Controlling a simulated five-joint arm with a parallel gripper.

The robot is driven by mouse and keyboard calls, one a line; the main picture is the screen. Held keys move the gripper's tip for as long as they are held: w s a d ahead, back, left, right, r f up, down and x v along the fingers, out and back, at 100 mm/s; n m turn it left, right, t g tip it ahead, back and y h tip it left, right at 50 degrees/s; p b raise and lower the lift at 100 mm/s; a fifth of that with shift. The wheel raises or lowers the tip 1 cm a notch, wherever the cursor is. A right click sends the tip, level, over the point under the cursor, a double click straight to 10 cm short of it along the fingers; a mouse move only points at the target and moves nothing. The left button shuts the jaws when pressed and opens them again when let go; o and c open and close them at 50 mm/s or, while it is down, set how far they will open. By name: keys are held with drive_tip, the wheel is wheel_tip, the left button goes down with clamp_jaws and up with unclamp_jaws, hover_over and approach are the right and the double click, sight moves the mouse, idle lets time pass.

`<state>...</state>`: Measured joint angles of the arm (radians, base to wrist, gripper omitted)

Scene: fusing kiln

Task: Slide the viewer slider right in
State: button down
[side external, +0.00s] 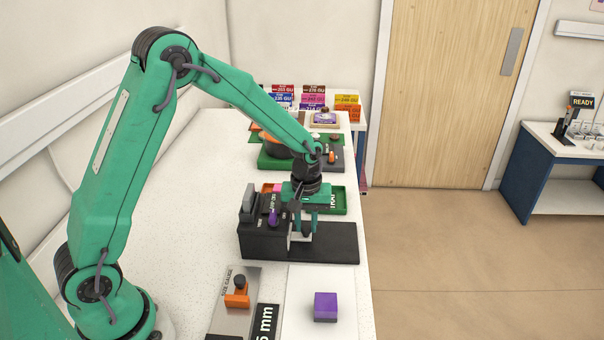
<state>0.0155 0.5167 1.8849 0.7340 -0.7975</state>
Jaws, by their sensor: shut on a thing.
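The black viewer (262,241) stands on the white bench, with a grey block on top, a purple knob on its front and a flat dark base plate (340,243) reaching to the right. My gripper (302,232) points down over the base plate, just right of the viewer's body. It is shut on the viewer slider (294,243), a pale upright piece at the body's right side. The fingers hide part of the slider, and I cannot tell exactly how far in it sits.
In front are a purple block (325,306) on a white sheet and a grey gauge plate (223,307) with an orange slider. Behind the viewer is a green tray (340,199). Farther back are a dark green board (272,163) and coloured labelled boxes (312,98). The bench at left is clear.

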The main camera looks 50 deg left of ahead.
drive_tip(key=shift+s+a, duration=0.15)
drive_tip(key=shift+a, duration=0.15)
drive_tip(key=c, duration=1.2)
unclamp_jaws()
drive_tip(key=shift+c, duration=0.2)
drive_tip(key=shift+d, duration=0.1)
drive_tip(key=shift+w+d, duration=0.5)
drive_tip(key=shift+w, duration=0.05)
drive_tip(key=w+d, duration=0.5)
drive_tip(key=shift+d, duration=0.1)
wheel_tip(320, 180, up, 7)
drive_tip(key=s+a+r+m+t, duration=0.3)
drive_tip(key=s+a+r+m, duration=0.1)
drive_tip(key=s+r, duration=0.95)
drive_tip(key=s+a+m+t, duration=0.2)
drive_tip(key=s+m, duration=0.2)
drive_tip(key=s, duration=0.9)
drive_tip(key=shift+s+a+r+m, duration=0.2)
drive_tip(key=shift+s+r+m, duration=0.15)
drive_tip(key=shift+r+m, duration=0.1)
